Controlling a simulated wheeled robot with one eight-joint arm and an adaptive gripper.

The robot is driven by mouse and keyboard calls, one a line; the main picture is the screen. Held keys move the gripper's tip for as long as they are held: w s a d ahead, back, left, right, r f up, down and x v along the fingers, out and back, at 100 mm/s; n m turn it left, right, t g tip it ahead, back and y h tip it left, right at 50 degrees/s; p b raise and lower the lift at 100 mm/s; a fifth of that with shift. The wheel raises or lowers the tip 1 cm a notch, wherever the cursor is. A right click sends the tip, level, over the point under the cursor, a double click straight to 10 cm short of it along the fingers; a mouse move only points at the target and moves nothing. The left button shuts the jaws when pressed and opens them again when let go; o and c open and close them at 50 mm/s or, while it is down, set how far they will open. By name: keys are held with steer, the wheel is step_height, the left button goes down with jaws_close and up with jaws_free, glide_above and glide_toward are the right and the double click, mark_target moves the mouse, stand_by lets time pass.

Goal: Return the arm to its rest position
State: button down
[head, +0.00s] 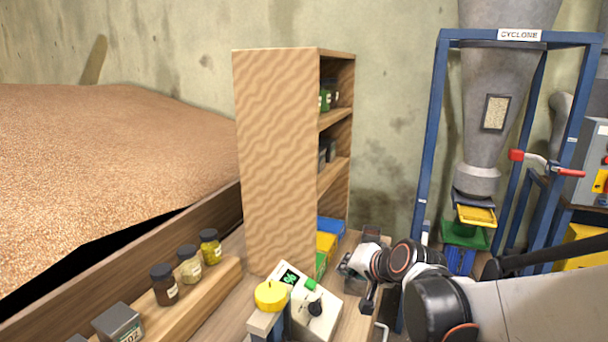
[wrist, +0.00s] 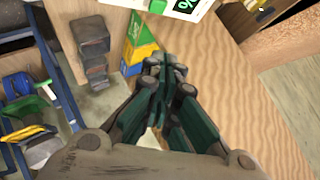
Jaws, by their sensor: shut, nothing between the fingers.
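My gripper (wrist: 160,88) is shut and empty in the wrist view, its dark green fingers together in front of the wooden shelf's side panel. In the head view my arm reaches in from the lower right. Its dark wrist end is beside the shelf and right of the white meter (head: 318,310). The fingertips are hard to make out there. I cannot tell whether the gripper touches anything.
A wooden shelf (head: 275,160) stands in the middle. The yellow-topped post (head: 270,294) and jars (head: 190,264) are at lower left, by a grain bin (head: 110,150). The blue cyclone frame (head: 431,130) stands at right. Coloured bins (head: 325,245) sit low in the shelf.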

steer(key=s+d+n+g+h, duration=0.1)
steer(key=s+d, duration=0.4)
steer(key=s, duration=0.8)
steer(key=s+d+n+g+h, duration=0.1)
steer(key=s+d+n+h, duration=0.2)
steer(key=s, duration=1)
steer(key=shift+s+d+r+n+g, duration=0.15)
steer(key=shift+d+r+n+g, duration=0.3)
steer(key=shift+d+n, duration=0.35)
